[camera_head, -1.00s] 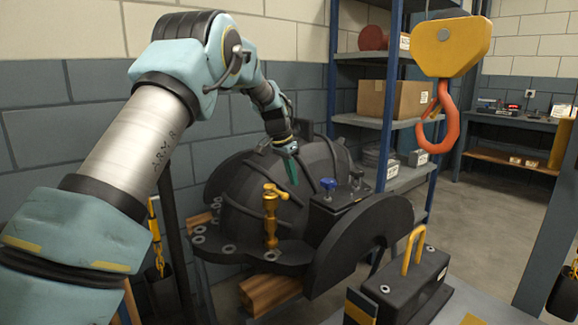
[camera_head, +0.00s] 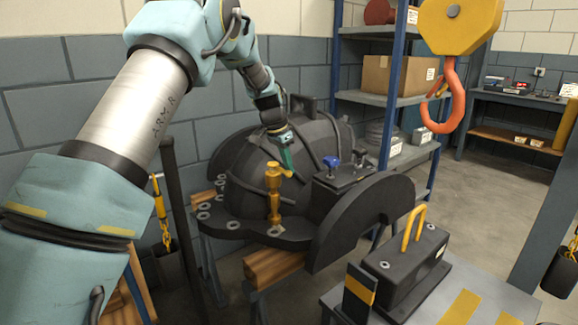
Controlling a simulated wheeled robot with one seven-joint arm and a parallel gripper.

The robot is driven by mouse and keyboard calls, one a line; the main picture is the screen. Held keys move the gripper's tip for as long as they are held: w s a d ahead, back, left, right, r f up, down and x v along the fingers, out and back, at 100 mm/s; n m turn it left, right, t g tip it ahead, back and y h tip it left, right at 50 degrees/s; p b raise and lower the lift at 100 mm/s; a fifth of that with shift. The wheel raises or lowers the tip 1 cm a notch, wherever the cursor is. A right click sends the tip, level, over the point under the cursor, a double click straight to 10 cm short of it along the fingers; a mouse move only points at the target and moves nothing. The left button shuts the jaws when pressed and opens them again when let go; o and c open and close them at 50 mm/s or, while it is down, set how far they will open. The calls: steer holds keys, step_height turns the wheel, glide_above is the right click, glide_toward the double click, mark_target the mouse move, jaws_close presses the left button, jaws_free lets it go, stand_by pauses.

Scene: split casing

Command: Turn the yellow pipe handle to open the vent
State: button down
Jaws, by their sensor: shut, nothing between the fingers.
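The yellow pipe (camera_head: 274,207) stands upright on the flange of the dark rounded casing (camera_head: 243,160), near the middle of the head view. Its short yellow handle (camera_head: 279,169) sits on top and points to the right. My gripper (camera_head: 288,160) comes down from above with green fingers, which look shut and empty. The fingertips are just above and right of the handle. I cannot tell whether they touch it. No vent opening can be made out.
A blue knob (camera_head: 331,161) and a small yellow fitting stand on the casing's dark block. An orange crane hook (camera_head: 440,100) hangs at right. A black block with a yellow loop handle (camera_head: 412,228) is in front. Shelves (camera_head: 385,97) stand behind.

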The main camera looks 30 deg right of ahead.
steer(key=shift+s+a+m, duration=0.1)
steer(key=shift+a+m, duration=0.35)
steer(key=shift+m, duration=0.25)
steer(key=w+a+m+g+y+p, duration=0.2)
steer(key=a+m+p, duration=0.4)
steer(key=m, duration=0.9)
steer(key=shift+w+a+m+g+y, duration=0.3)
steer(key=shift+w+a+g, duration=0.5)
steer(key=shift+g, duration=0.2)
steer(key=shift+w, duration=0.1)
